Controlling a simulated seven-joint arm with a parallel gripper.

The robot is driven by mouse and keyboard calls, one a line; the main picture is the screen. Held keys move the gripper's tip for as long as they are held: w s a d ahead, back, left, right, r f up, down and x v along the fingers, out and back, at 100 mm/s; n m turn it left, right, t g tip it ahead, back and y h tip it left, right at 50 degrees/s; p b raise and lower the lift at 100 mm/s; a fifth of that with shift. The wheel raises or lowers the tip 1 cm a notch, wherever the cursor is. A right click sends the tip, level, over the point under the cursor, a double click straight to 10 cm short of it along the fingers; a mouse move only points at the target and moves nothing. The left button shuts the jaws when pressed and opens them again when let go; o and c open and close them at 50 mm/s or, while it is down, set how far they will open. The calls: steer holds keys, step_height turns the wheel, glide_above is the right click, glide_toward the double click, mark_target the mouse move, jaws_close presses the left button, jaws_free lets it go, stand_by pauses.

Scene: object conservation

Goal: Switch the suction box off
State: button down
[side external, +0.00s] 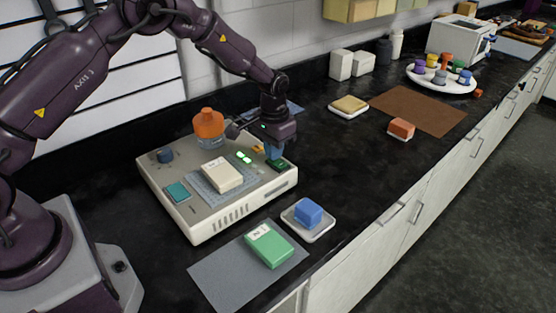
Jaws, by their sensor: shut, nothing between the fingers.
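The suction box (212,229) is a large off-white unit with side vents on the dark counter. Its top carries a teal button (177,191), a dark blue knob (165,156), two lit green lights (244,157) and a dark green switch (282,165) at the right end. A pale block (222,173) lies on the perforated grey area on top. My gripper (274,157) is shut and empty, pointing down just above or on the dark green switch. I cannot tell whether it touches.
An orange-topped bottle (209,128) stands at the box's back edge. The counter to the right is partly clear.

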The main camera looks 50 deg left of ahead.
mark_target(266, 167)
steer(key=shift+f, duration=0.2)
steer(key=shift+r, duration=3.55)
steer(key=s, duration=0.1)
steer(key=s+f, duration=0.1)
steer(key=shift+s+g, duration=0.3)
steer(key=shift+g, duration=0.1)
steer(key=s+d+r+t, duration=0.1)
steer(key=s+r+t, duration=0.2)
steer(key=s+r, duration=0.7)
steer(key=s+d+r+t, duration=0.1)
steer(key=s+r+t, duration=0.2)
steer(key=s+r, duration=0.8)
steer(key=s, duration=0.6)
steer(key=shift+s+d+r, duration=0.25)
steer(key=shift+d+r, duration=0.05)
steer(key=shift+d, duration=0.1)
